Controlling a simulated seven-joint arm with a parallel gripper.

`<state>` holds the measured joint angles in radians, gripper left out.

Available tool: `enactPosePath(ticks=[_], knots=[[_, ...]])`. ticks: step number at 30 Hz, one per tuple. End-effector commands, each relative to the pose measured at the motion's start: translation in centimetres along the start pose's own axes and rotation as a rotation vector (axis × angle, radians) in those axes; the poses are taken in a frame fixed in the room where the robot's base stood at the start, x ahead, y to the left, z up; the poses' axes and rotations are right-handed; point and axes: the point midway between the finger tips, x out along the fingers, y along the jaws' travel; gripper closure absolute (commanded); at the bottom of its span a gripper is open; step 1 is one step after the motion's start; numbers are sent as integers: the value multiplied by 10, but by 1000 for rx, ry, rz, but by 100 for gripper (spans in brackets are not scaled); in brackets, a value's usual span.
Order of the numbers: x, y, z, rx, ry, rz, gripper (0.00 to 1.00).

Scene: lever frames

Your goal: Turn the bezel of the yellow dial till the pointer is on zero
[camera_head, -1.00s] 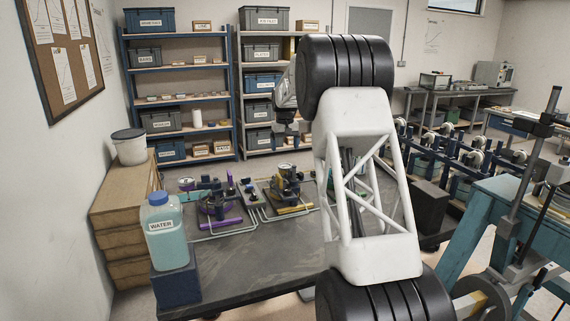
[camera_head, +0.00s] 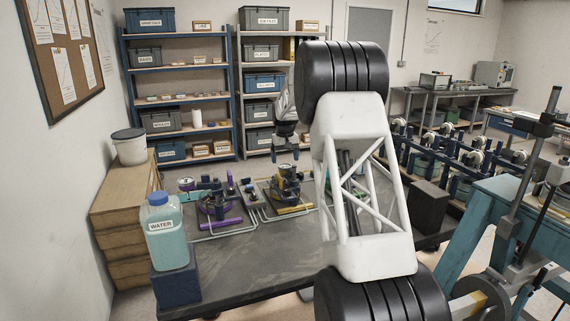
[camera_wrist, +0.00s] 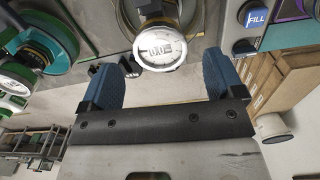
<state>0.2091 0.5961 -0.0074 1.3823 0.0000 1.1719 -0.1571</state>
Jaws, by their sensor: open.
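The yellow dial's round white face (camera_wrist: 160,47) is at the top middle of the wrist view, in a pale metal rim. Dark marks show on the face, but I cannot make out the pointer's reading. In the head view, the yellow unit (camera_head: 291,187) stands on the bench between the purple unit and my arm. My gripper (camera_wrist: 165,65) is open, its two blue fingers apart on either side of the dial's lower part in the picture. I cannot tell whether they are level with the bezel. In the head view, my gripper (camera_head: 284,150) hangs just above the yellow unit.
A green unit (camera_wrist: 48,40) stands left of the dial in the wrist view. A water jug (camera_head: 167,235) stands at the bench's left edge.

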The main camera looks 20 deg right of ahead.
Motion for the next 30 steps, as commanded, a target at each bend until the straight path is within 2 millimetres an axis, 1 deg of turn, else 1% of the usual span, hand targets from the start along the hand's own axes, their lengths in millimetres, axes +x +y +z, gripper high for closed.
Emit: enactPosePath(ticks=[3,7,12,19,28,29,30], knots=[[12,0,0,0,1,0,13],[21,0,0,0,0,0,13],[25,0,0,0,1,0,13],[26,0,0,0,1,0,13],[26,0,0,0,1,0,59],[26,0,0,0,1,0,62],[26,0,0,0,1,0,62]])
